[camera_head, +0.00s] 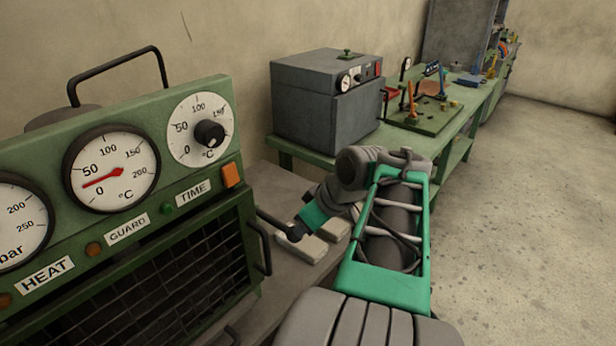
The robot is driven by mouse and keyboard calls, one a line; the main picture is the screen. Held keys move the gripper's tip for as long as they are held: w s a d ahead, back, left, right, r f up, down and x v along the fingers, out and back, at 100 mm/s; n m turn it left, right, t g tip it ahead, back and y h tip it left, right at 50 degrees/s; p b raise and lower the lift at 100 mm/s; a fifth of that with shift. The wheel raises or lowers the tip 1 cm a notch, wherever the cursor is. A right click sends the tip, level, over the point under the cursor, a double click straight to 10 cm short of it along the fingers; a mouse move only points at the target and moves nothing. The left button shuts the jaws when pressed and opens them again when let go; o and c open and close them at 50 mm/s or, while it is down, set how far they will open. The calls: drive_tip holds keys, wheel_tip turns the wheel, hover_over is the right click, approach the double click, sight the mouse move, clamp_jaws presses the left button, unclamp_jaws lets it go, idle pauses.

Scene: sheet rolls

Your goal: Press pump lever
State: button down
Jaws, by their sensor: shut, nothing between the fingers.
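A thin dark rod (271,219) shows at the right side of the green machine, just beyond its door handle. It looks like the pump lever, but it is small and partly covered, so I cannot be sure. My arm reaches forward and bends down to the left. My gripper (294,233) is at its dark end, beside the green wrist part, and meets the rod's right end in the picture. I cannot tell whether they touch. My gripper is shut, with nothing seen held in it. Its fingertips are hard to make out.
The green machine (140,228) with dials, an orange switch (231,175) and a barred front fills the left. Pale flat blocks (312,249) lie under my gripper. A grey box oven (325,100) stands on a green bench behind. The floor at right is clear.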

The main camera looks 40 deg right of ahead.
drive_tip(key=p+v, duration=0.4)
drive_tip(key=v, duration=0.9)
drive_tip(key=shift+w+r, duration=0.25)
drive_tip(key=shift+r, duration=0.3)
drive_tip(key=shift+a, duration=0.15)
idle(0.3)
